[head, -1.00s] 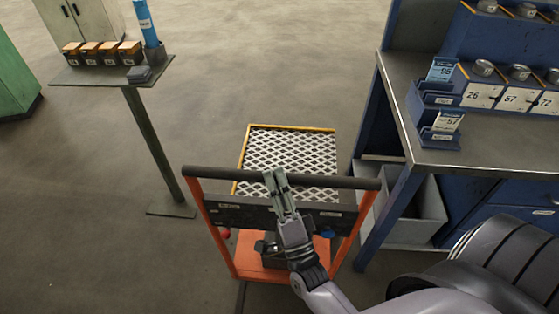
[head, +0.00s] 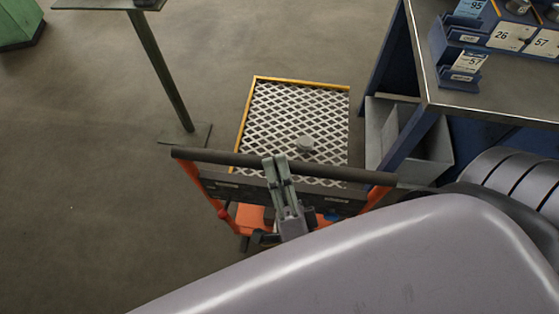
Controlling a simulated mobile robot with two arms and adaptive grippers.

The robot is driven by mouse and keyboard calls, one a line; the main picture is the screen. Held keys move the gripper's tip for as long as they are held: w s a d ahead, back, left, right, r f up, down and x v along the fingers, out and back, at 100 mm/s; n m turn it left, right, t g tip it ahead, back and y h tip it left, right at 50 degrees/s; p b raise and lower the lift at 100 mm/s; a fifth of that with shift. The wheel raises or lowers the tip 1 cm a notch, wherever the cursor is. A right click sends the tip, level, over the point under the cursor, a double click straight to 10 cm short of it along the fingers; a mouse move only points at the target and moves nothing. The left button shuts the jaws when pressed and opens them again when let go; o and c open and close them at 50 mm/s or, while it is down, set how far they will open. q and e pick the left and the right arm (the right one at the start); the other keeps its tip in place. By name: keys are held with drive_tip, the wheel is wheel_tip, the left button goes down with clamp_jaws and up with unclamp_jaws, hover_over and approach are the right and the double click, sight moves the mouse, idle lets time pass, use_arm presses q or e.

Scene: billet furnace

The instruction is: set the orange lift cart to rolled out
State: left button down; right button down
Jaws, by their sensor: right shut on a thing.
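The orange lift cart (head: 376,196) stands on the floor at the centre, with a black push bar (head: 225,157) across its near side. Its platform (head: 270,115) has a white diamond mesh and a yellow edge, and a small grey round object (head: 305,144) is on the mesh. My right gripper (head: 275,168) is shut on the push bar near its middle. My right arm covers the lower part of the cart. My left gripper is not in view.
A blue workbench (head: 480,100) with card holders stands at the right, and a grey bin (head: 425,150) is under it, close to the cart. A stand with a post (head: 160,70) and foot plate is at the left. The floor at the left is clear.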

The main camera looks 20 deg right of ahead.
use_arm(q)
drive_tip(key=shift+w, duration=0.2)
use_arm(e)
drive_tip(key=shift+w+d+r, duration=0.1)
drive_tip(key=shift+w+r, duration=0.1)
drive_tip(key=shift+r, duration=0.2)
drive_tip(key=c, duration=1.7)
unclamp_jaws()
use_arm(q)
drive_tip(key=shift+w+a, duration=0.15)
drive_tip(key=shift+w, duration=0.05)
use_arm(e)
drive_tip(key=o, duration=0.3)
drive_tip(key=shift+s+f, duration=0.15)
drive_tip(key=shift+o, duration=0.2)
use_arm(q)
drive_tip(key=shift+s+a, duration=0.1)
use_arm(e)
drive_tip(key=shift+f, duration=0.1)
drive_tip(key=shift+s+f, duration=0.15)
drive_tip(key=v, duration=1.1)
drive_tip(key=shift+s+a, duration=0.2)
drive_tip(key=shift+s, duration=0.05)
